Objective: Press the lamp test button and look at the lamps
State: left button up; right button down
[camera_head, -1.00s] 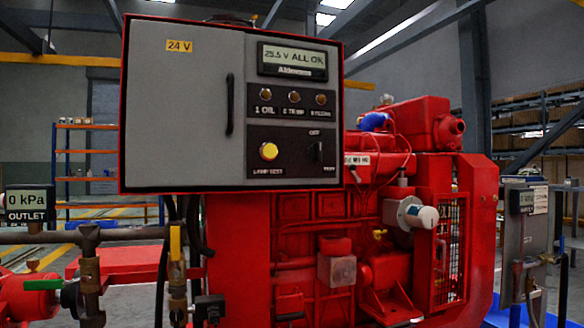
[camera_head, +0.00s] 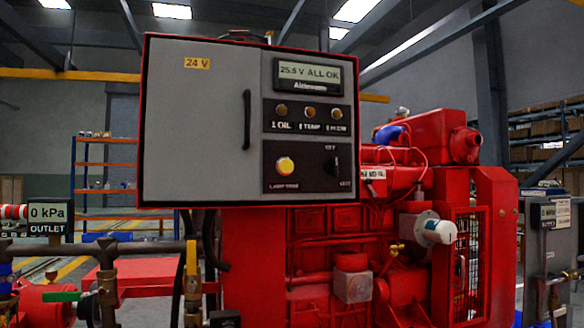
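The grey control panel (camera_head: 215,130) with a red edge faces me in the head view. Its yellow lamp test button (camera_head: 285,166) sits on a black plate at the lower right, left of a black switch (camera_head: 336,165). Above it are three small lamps in a row: the left lamp (camera_head: 281,110), the middle lamp (camera_head: 309,111) and the right lamp (camera_head: 336,113). They look dull amber-brown, and I see no clear glow. The display (camera_head: 308,72) reads 25.5 V ALL OK. Neither of my grippers is in view.
A red engine (camera_head: 420,200) stands behind and right of the panel. Pipes with a yellow-handled valve (camera_head: 191,258) run along the lower left, below an outlet gauge (camera_head: 47,217) reading 0 kPa. A grey box (camera_head: 552,225) stands at the right.

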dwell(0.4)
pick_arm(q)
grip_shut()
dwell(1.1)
